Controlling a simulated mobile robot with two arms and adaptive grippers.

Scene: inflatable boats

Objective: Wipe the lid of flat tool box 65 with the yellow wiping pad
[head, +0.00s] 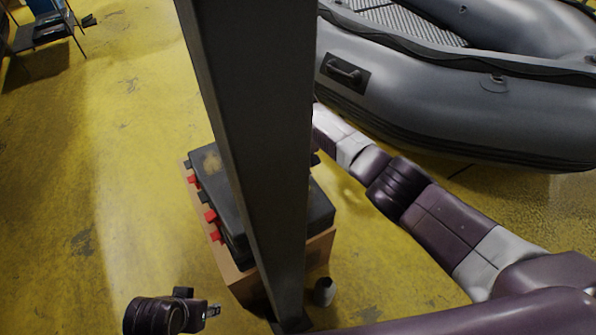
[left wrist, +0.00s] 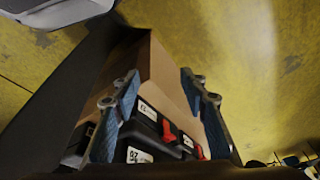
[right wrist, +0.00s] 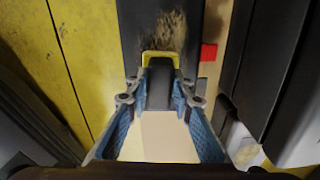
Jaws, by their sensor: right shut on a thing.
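The flat tool box (head: 228,200) is dark with red latches and lies on a brown box in the head view. A tan smudge (head: 211,161) marks its lid; the smudge also shows in the right wrist view (right wrist: 172,32). My right gripper (right wrist: 160,84) is shut on the black handle of the yellow wiping pad (right wrist: 161,55). The pad is over the lid beside the smudge; I cannot tell whether it touches. My column hides this gripper in the head view. My left gripper (head: 208,311) is open and empty, low and left of the box; it also shows in the left wrist view (left wrist: 161,88).
The brown box (head: 240,285) stands on the yellow floor under dark cases. Labelled cases (left wrist: 146,150) show in the left wrist view; I cannot read the numbers surely. A grey inflatable boat (head: 450,100) fills the upper right.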

